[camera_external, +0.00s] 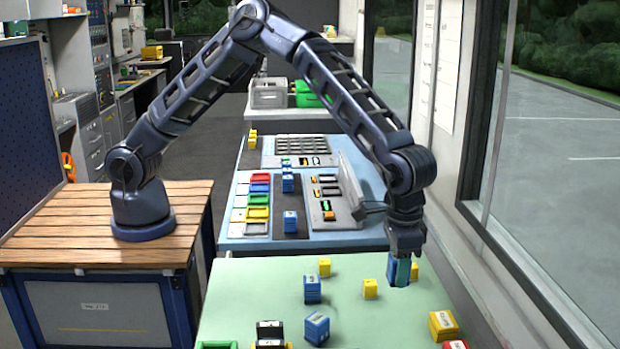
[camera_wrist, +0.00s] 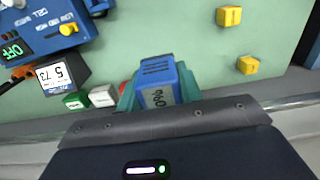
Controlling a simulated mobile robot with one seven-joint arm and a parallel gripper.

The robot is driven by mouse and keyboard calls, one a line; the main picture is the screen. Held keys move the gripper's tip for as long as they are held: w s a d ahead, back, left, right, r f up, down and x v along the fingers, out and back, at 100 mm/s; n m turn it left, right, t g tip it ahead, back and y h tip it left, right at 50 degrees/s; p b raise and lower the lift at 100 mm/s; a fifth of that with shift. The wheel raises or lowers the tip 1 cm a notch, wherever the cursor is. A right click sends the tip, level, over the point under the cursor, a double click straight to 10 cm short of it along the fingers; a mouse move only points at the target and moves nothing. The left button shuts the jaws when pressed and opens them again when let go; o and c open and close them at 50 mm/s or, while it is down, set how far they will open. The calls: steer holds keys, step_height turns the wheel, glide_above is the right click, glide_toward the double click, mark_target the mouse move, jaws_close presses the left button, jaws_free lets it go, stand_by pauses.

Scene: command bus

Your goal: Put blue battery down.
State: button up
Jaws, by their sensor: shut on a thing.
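My gripper (camera_external: 404,268) is at the right side of the green table (camera_external: 255,290), pointing down. Its teal fingers are shut on a blue battery (camera_external: 393,270). My gripper (camera_wrist: 157,92) also shows there. I cannot tell whether the battery's lower end touches the table.
Small yellow blocks (camera_external: 325,267) (camera_external: 370,289) stand left of my gripper, and another is just behind it. A larger yellow block (camera_external: 443,325) lies front right. A black device (camera_external: 270,334) is at the front. Behind is a blue table (camera_external: 350,240) with trays. Windows line the right.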

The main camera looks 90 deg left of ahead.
mark_target(390, 335)
step_height(390, 335, down, 14)
steer(key=shift+f, duration=0.1)
stand_by(0.5)
steer(key=o, duration=1.1)
steer(key=shift+f, duration=0.1)
